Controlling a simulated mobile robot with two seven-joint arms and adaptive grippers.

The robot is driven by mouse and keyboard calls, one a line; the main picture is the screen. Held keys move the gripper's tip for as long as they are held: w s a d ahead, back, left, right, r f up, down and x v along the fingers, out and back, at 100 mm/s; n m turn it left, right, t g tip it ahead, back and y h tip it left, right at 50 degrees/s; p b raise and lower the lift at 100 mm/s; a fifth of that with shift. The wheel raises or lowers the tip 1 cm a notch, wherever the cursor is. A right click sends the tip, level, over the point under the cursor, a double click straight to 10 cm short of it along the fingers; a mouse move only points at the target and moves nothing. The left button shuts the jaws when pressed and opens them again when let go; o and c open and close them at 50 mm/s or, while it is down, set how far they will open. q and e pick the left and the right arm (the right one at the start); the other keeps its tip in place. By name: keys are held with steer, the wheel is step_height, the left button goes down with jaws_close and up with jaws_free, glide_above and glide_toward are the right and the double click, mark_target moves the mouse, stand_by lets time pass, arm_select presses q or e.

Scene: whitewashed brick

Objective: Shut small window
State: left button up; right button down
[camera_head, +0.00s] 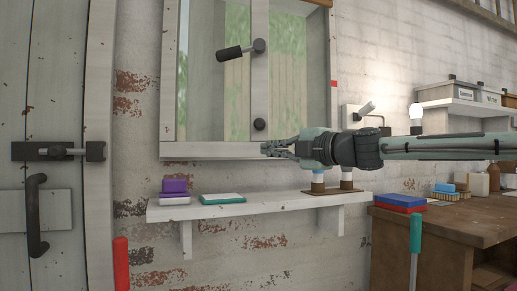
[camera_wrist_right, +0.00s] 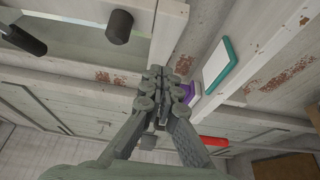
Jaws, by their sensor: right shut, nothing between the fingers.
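The small window (camera_head: 260,75) has a pale wooden frame and glass with green behind it, high on the brick wall. A dark handle (camera_head: 240,50) and a round dark knob (camera_head: 260,124) sit on its middle upright. I cannot tell how far the sash stands open. My right gripper (camera_head: 268,150) is shut and empty, pointing left in front of the lower frame, just below the knob. In the right wrist view the shut fingers (camera_wrist_right: 165,77) lie near the pale upright. The knob (camera_wrist_right: 119,27) and handle (camera_wrist_right: 22,38) show above left. My left gripper is out of view.
A wooden workbench (camera_head: 445,227) is at right. A bolted door (camera_head: 50,180) is at left.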

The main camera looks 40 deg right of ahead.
steer(key=w, duration=0.4)
steer(key=w+d, duration=0.1)
steer(key=w, duration=0.1)
steer(key=shift+w+f, duration=0.1)
steer(key=shift+w, duration=0.15)
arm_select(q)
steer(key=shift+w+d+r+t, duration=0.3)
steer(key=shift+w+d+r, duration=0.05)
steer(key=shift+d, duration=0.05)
arm_select(e)
steer(key=shift+w+d, duration=0.4)
steer(key=shift+w, duration=0.15)
